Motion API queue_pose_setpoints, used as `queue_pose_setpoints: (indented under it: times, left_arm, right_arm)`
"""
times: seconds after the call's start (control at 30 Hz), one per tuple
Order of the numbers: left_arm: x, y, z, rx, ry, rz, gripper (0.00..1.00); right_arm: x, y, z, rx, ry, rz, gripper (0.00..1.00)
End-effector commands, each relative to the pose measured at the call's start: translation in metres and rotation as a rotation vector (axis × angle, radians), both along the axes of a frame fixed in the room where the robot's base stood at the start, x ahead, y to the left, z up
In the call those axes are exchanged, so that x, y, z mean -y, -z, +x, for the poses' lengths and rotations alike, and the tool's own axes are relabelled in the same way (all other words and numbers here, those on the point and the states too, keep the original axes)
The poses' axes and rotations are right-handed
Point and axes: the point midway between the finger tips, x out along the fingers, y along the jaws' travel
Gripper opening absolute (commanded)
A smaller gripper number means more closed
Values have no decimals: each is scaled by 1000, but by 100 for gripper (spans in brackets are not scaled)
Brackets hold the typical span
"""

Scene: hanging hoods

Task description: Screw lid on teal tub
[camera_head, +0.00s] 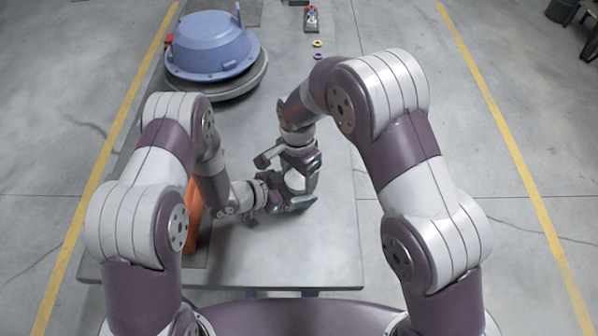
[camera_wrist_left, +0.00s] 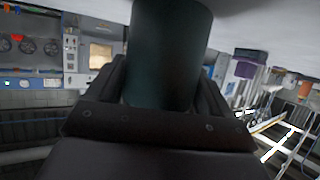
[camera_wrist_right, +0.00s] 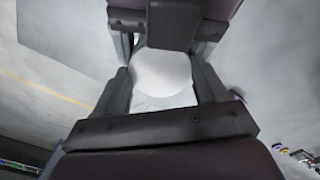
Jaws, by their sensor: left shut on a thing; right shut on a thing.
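A dark teal tub (camera_wrist_left: 170,55) fills the middle of the left wrist view, between the fingers of my left gripper (camera_wrist_left: 170,85). In the head view my left gripper (camera_head: 284,198) is low over the table, shut on the tub. A round white lid (camera_wrist_right: 160,72) lies between the fingers of my right gripper (camera_wrist_right: 165,85), which is shut on it. In the head view the white lid (camera_head: 295,180) shows partly, under my right gripper (camera_head: 300,178). The two grippers are close together, the right above the left. The seam between lid and tub is hidden.
The grey table (camera_head: 300,260) is clear at the front and right. A large blue hood (camera_head: 212,45) sits on a round grey base at the back left. An orange thing (camera_head: 193,215) is partly behind my left arm. Small rings (camera_head: 317,43) lie at the back.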

Motion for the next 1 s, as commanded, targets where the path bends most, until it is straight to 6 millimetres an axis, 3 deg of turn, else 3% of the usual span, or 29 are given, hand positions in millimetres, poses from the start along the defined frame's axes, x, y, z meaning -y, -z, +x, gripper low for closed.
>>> queue_pose_setpoints:
  times: [0.03,0.1,0.23,0.5,0.83,0.9,1.0]
  left_arm:
    - [4,-6,0,21,18,-10,0]
    - [4,-6,0,22,18,-11,0]
    - [4,-7,0,23,18,-11,0]
    - [3,-5,0,17,13,-10,0]
    - [2,-4,0,12,8,-9,0]
    - [2,-4,0,12,8,-9,0]
    - [2,-4,0,11,7,-9,0]
  right_arm:
    - [3,8,-1,-7,4,-6,82]
    - [3,8,-1,-7,5,-6,97]
    - [3,5,-1,-6,5,-6,97]
    - [1,-33,0,0,4,-1,97]
    - [1,-42,0,-1,2,-1,97]
    - [1,-43,0,1,2,0,83]
    - [-1,-56,4,25,-17,11,83]
